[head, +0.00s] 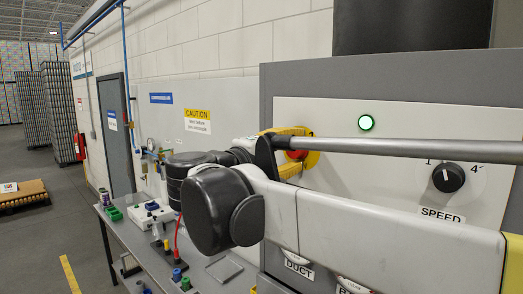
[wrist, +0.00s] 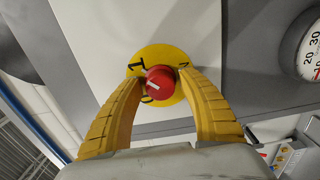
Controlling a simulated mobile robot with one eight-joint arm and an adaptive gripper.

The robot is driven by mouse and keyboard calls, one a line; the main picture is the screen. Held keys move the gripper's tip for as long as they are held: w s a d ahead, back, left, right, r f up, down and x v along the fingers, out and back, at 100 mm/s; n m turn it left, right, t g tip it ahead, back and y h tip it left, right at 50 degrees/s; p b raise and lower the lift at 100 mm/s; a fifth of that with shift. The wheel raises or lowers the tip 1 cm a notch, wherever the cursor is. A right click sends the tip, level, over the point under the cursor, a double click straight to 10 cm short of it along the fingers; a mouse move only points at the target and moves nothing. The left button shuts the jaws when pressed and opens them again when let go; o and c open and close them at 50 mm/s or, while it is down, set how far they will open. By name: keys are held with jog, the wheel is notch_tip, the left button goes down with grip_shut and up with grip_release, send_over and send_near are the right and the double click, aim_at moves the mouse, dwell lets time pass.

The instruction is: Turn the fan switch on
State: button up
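The fan switch is a red rotary knob (wrist: 160,82) on a round yellow plate (wrist: 160,58). In the wrist view it sits between the two yellow fingers of my gripper (wrist: 162,78). The fingers are spread around the knob; I cannot tell whether either one touches it. Black marks show on the plate, partly hidden by the fingers. In the head view my gripper (head: 290,150) reaches the grey-framed panel (head: 350,190), and the red knob (head: 297,155) is partly hidden behind it.
A black SPEED dial (head: 448,177) is further right, partly near my arm. A workbench (head: 140,235) with small coloured items stands left of the panel. Open floor lies at far left.

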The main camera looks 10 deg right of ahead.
dwell(0.3)
jog(key=v, duration=1.2)
jog(key=shift+d+f, duration=0.1)
jog(key=s+d+f+g+y+b, duration=0.15)
jog(key=d+f+b, duration=0.3)
jog(key=f, duration=0.55)
jog(key=s+d+f+g+y+b, duration=0.1)
jog(key=d+f+y+b, duration=0.3)
jog(key=f, duration=0.7)
jog(key=s+d+f+g+b, duration=0.1)
jog(key=d+f+b, duration=0.2)
jog(key=f+b, duration=0.5)
jog(key=s+f+m+y+b, duration=0.2)
jog(key=f+b, duration=0.4)
jog(key=f, duration=0.7)
jog(key=s+a+f+m+y+b, duration=0.1)
jog(key=s+f+y+b, duration=0.3)
jog(key=f, duration=0.9)
jog(key=s+a+f+m+y+b, duration=0.1)
jog(key=s+f+m+y+b, duration=0.2)
jog(key=f+b, duration=0.5)
notch_tip(320, 180, down, 6)
jog(key=shift+s+r+m, duration=0.1)
jog(key=shift+s+m, duration=0.15)
jog(key=shift+m, duration=0.25)
